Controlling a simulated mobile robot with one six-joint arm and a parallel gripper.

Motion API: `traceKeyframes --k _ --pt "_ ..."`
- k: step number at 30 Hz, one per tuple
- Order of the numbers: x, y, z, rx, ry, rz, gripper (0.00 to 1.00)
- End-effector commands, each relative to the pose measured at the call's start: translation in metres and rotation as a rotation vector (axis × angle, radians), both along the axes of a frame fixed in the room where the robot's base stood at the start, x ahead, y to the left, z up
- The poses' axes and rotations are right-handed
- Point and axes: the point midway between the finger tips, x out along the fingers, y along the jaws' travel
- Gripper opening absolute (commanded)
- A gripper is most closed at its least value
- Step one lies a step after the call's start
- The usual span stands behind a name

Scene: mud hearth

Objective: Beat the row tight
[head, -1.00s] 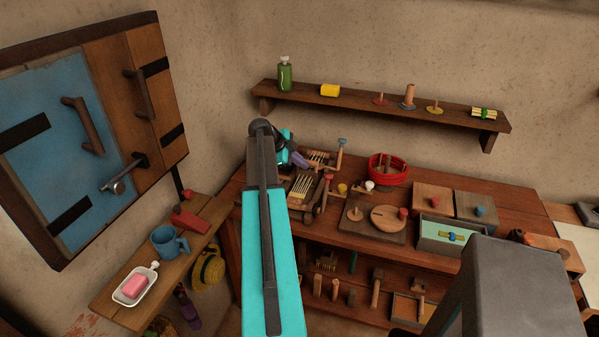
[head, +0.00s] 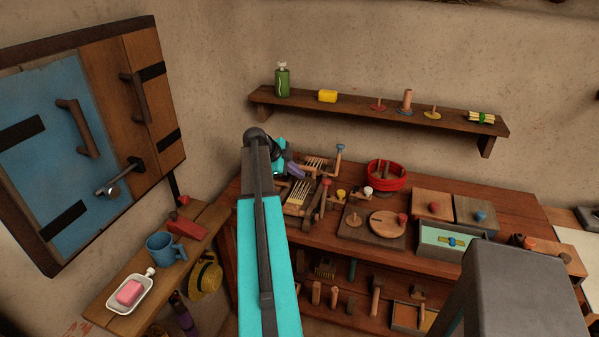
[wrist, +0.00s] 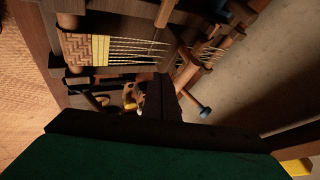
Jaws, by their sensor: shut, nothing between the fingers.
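The small wooden loom (head: 299,207) stands at the left end of the workbench, partly hidden behind my arm. Its pale threads are stretched lengthwise. An upright post with a blue knob (head: 340,147) and a lever with a red knob (head: 326,181) stand by it. In the wrist view, a brown-and-tan woven band (wrist: 76,48) ends in yellow rows (wrist: 101,49), with bare warp threads (wrist: 135,49) beyond. My gripper (head: 293,170) is over the loom's back left side, shut and empty. Its dark fingers (wrist: 168,97) show below the threads in the wrist view; contact cannot be told.
Right of the loom are a red coil (head: 387,174), a board with a round disc (head: 388,222) and lidded boxes (head: 434,203). A wall shelf (head: 380,112) runs behind. At left are a blue cupboard door (head: 60,150) and a side shelf with a mug (head: 165,247).

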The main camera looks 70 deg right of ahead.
Motion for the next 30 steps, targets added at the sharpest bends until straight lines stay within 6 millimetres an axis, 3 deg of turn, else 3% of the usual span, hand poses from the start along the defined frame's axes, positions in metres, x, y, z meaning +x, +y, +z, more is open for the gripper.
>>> traceKeyframes --k 5,21,30 --pt "0.0 0.022 -0.004 0.003 -0.002 -0.001 0.0" --pt "0.028 0.057 0.052 0.003 -0.002 -0.001 0.0" --pt "0.037 0.069 0.07 0.005 -0.001 -0.001 0.0"
